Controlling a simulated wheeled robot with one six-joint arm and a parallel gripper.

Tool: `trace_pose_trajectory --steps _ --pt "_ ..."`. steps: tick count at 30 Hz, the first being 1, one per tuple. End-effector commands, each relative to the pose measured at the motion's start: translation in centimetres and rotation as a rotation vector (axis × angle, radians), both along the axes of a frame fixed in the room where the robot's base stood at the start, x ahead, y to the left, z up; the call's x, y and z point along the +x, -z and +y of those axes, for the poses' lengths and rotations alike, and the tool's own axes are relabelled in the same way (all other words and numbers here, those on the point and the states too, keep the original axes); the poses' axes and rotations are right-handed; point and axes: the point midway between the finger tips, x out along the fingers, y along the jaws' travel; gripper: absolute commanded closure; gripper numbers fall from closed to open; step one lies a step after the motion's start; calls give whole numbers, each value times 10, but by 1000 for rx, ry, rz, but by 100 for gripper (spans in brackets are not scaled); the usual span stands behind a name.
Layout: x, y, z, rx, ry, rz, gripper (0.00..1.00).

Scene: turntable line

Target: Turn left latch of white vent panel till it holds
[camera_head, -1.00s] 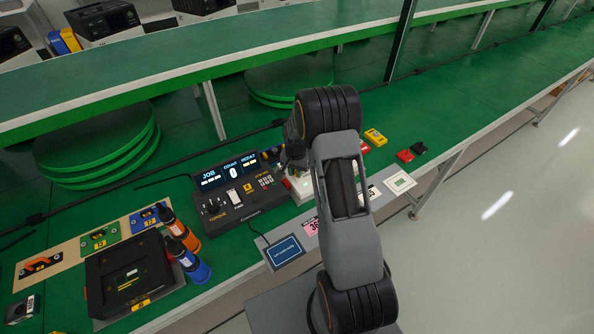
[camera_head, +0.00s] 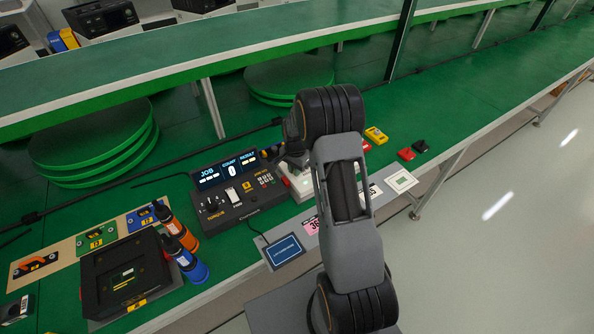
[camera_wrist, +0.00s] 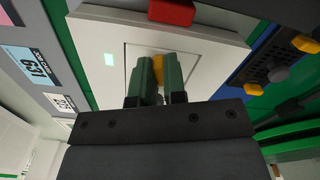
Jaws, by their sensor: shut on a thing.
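A white panel (camera_wrist: 105,38) with a thin square outline fills the middle of the wrist view. Its white casing also shows in the head view (camera_head: 301,187), partly hidden behind my arm. My gripper (camera_wrist: 155,78) has green fingers and is shut on a small yellow piece, apparently the latch (camera_wrist: 158,66), at the panel's face. Most of the yellow piece is hidden between the fingers, so its angle cannot be told. A red block (camera_wrist: 172,12) sits at the far edge of the panel. In the head view my arm hides the fingers.
A dark control console (camera_head: 236,195) with lit displays stands left of the panel. Orange and blue bottles (camera_head: 188,262) and a black tray (camera_head: 100,300) are further left. Yellow (camera_head: 376,136) and red (camera_head: 406,154) pieces lie to the right. In the wrist view a blue board (camera_wrist: 250,60) with knobs borders the panel.

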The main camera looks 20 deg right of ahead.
Motion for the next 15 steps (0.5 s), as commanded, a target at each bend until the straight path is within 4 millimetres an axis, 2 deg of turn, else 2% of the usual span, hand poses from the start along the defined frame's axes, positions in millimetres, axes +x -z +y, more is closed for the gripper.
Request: trace_pose_trajectory --steps 6,15 --pt "2 1 1 0 152 -2 100" --pt "2 0 1 0 288 -2 100"
